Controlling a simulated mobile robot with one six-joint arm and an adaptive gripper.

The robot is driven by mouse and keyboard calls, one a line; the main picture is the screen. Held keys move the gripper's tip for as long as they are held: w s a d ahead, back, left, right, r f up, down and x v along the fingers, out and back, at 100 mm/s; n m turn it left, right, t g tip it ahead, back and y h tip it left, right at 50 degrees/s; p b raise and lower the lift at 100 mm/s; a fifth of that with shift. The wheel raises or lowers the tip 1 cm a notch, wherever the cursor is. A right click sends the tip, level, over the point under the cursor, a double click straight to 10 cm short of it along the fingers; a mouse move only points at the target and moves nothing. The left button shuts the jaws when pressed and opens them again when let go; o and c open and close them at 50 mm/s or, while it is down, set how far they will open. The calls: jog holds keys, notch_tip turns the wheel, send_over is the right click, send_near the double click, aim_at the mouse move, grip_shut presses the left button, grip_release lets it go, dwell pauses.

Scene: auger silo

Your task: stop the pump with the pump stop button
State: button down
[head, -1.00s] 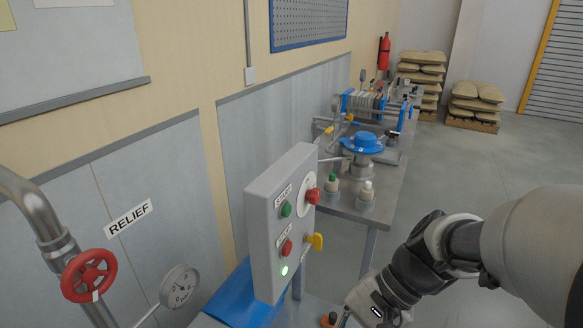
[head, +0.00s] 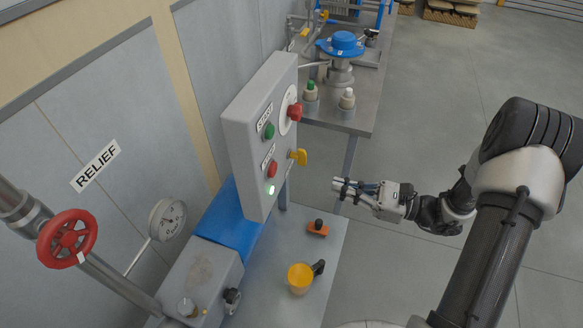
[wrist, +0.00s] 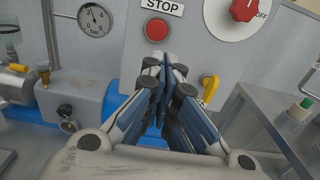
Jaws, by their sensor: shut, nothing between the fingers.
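The grey control box (head: 258,135) carries a red stop button (head: 272,169) below a green start button (head: 269,131). A small green lamp (head: 270,189) glows beneath the stop button. In the wrist view the red stop button (wrist: 157,30) sits under a STOP label (wrist: 163,6). My gripper (head: 338,187) is to the right of the box, pointing at it, with a visible gap. In the wrist view my gripper's closed fingertips (wrist: 165,62) appear just below the button, with nothing between them.
A red rotary knob (head: 295,112) and a yellow handle (head: 299,157) stick out from the box's right side. A red RELIEF handwheel (head: 67,238) and a gauge (head: 167,219) are at left.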

dwell(0.3)
jog(key=b, duration=0.3)
send_near(272, 169)
jog(key=w+a+f, duration=0.3)
jog(key=w+a, duration=0.1)
jog(key=a, duration=0.1)
jog(key=shift+w+a, duration=0.15)
jog(key=shift+a, duration=0.05)
